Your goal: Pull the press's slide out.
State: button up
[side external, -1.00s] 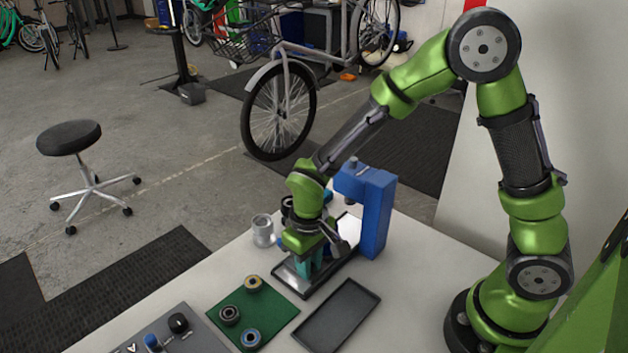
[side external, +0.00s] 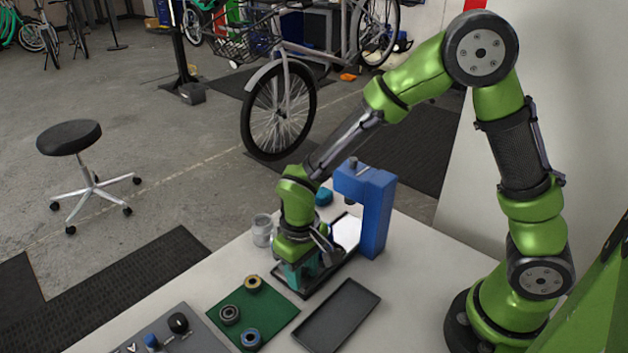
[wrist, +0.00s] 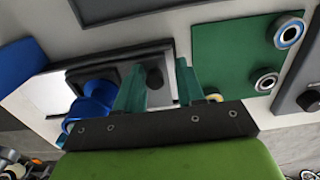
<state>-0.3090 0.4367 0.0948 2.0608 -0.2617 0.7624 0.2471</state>
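The blue press (side external: 375,205) stands on the table behind my gripper, and its edge shows at the left of the wrist view (wrist: 18,62). A black base with a pale plate (side external: 347,231), which looks like the slide, runs from under the press toward the mat. A dark upright knob (wrist: 155,77) stands at the mat-side end. My gripper (side external: 303,277) is low over that end, with its teal fingers (wrist: 158,86) on either side of the knob. A gap shows at the right finger; the left finger is very close to the knob. Contact there is unclear.
A green mat (side external: 268,312) with several ring-shaped parts lies left of a black tray (side external: 338,316). A control box (side external: 180,333) is at the front left. A blue round object (wrist: 95,100) sits near the left finger.

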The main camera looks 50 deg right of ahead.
jog(key=shift+w+r, duration=0.15)
jog(key=shift+r, duration=3.45)
jog(key=s+d+r+m+t+y, duration=0.1)
jog(key=s+d+r+m+t, duration=0.1)
jog(key=s+d+r, duration=0.3)
jog(key=s+d+r+m+t+y, duration=0.1)
jog(key=s+d+r+m+t, duration=0.1)
jog(key=s+d+r+t, duration=0.3)
notch_tip(320, 180, up, 5)
jog(key=shift+d+f, duration=0.1)
jog(key=shift+d, duration=0.2)
